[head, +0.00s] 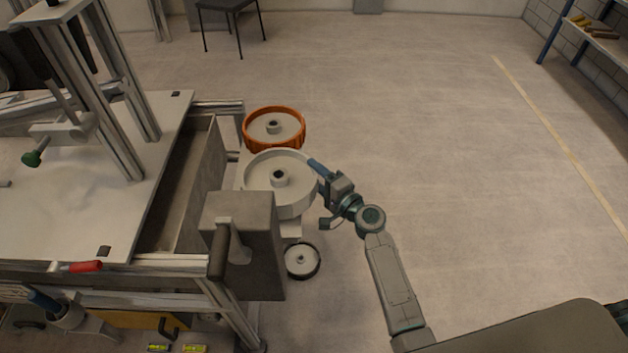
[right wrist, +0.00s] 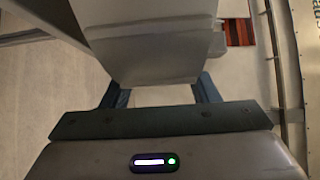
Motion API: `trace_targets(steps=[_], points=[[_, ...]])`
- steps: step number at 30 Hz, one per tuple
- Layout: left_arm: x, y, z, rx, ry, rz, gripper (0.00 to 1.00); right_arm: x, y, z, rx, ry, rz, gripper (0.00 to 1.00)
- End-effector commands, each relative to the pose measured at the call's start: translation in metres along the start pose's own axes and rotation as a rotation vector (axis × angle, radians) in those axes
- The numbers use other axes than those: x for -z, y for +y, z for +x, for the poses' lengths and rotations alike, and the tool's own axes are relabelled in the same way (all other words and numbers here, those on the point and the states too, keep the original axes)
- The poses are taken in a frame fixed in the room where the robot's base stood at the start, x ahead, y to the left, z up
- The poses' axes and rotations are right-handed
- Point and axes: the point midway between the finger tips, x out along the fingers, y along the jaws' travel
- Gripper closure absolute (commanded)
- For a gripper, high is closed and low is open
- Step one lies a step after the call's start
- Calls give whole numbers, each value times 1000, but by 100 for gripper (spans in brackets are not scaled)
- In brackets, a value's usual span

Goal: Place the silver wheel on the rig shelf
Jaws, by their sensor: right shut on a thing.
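The silver wheel (head: 280,180), a wide pale grey disc with a dark hub hole, is at the right side of the rig, lying nearly flat. My right gripper (head: 316,170) is shut on its right rim; in the right wrist view the grey wheel (right wrist: 150,45) fills the space between the fingers. A pale shelf part of the rig (head: 236,181) shows left of the wheel. The wheel hides most of what is beneath it, so I cannot tell whether it rests there.
An orange-rimmed wheel (head: 273,128) is just behind the silver one. A small dark-rimmed wheel (head: 302,260) is lower, in front. A grey box with a dark handle (head: 240,240) stands close on the left, beside the sandbed (head: 75,200). Floor to the right is clear.

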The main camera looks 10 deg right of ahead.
Motion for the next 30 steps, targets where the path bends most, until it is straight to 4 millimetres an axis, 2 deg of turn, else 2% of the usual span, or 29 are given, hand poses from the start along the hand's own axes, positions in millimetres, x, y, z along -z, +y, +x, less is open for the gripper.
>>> trace_targets(steps=[2,6,10,24,25,27,30], points=[[0,-1,-3,1,0,0,33,-2,-4,10,7,0,4,100],[-3,-1,0,1,-3,1,33,-2,19,8,3,0,4,100],[-4,-1,0,1,-4,1,33,-2,30,9,4,-1,3,100],[-4,0,5,1,-4,1,33,-2,37,8,6,0,1,100],[-4,0,4,1,-4,1,33,-2,38,8,1,0,-1,40],[-4,0,4,1,-3,1,33,-2,38,8,1,0,0,26],[-4,0,4,1,-3,1,33,-2,38,8,1,0,0,24]])
